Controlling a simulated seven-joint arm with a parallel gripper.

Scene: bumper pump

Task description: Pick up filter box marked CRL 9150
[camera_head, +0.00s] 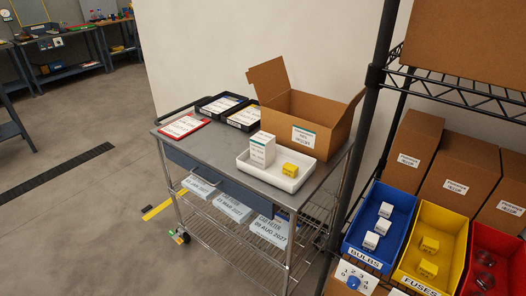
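A white box with a teal stripe and printed label (263,149) stands upright at the left of a white tray (302,179) on the cart top. Its print is too small to read surely. Several pale boxes lie on the cart's wire shelf below; the front one (268,230) has large print that seems to read FILTER and 09 AUG 2027, and others lie behind it (231,207) (199,189). I cannot make out CRL 9150 on any box. My gripper is not in view.
In the tray, a small yellow box (290,169) sits right of the white box. An open cardboard carton (320,121) stands behind. Black trays (243,117) and a red-edged clipboard (184,126) lie left. A rack with blue (351,236) and yellow bins stands right.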

